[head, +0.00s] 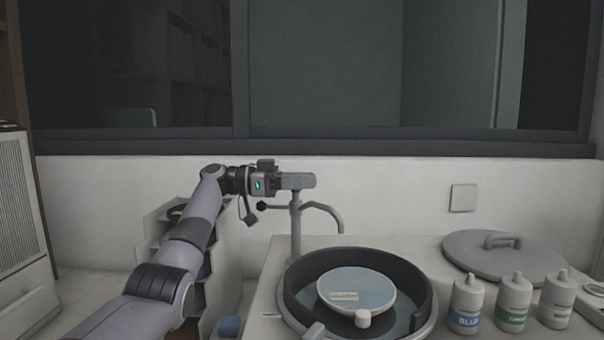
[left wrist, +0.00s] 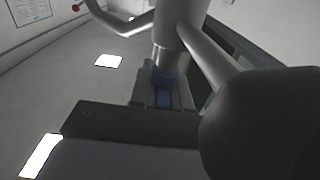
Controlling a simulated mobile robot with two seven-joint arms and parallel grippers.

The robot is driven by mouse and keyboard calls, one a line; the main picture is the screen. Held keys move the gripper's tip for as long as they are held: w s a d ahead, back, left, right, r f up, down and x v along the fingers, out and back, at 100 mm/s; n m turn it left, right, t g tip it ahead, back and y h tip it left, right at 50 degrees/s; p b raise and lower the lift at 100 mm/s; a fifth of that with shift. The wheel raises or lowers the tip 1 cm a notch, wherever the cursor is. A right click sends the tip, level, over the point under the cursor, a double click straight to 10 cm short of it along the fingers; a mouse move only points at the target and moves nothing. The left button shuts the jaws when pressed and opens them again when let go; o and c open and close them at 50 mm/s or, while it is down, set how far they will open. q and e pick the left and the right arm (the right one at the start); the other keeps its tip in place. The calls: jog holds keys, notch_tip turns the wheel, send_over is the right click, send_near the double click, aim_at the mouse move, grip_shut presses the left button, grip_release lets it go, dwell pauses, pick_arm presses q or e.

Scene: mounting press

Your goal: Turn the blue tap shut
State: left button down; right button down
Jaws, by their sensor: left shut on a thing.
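The tap is a grey post (head: 295,232) with a curved spout (head: 330,209) reaching right over the round basin. A short side lever ends in a dark round knob (head: 262,207), which looms large in the left wrist view (left wrist: 258,125). My left gripper (head: 298,181) is level at the top of the post and covers the tap's top. In the left wrist view, my gripper's fingers (left wrist: 164,95) are shut on the tap's blue part (left wrist: 165,97), of which only a small strip and a ring show. The handle's angle is hard to tell. My right gripper is out of view.
A round dark-rimmed basin (head: 425,300) with a pale disc (head: 372,285) stands below the spout. A grey lid (head: 475,262) and several labelled bottles (head: 514,300) stand to the right. A tiered rack (head: 150,225) is beside my left arm. The wall is close behind.

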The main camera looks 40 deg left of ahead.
pick_arm(q)
jog(key=shift+d+f+g, duration=0.25)
jog(key=shift+f+g, duration=0.05)
jog(key=shift+f, duration=0.15)
jog(key=c, duration=1.4)
grip_release()
jog(key=shift+c, duration=0.2)
jog(key=shift+o, duration=1.3)
jog(key=shift+s+r, duration=0.1)
jog(key=shift+w+a, duration=0.1)
jog(key=shift+w, duration=0.1)
jog(key=shift+s+r, duration=0.1)
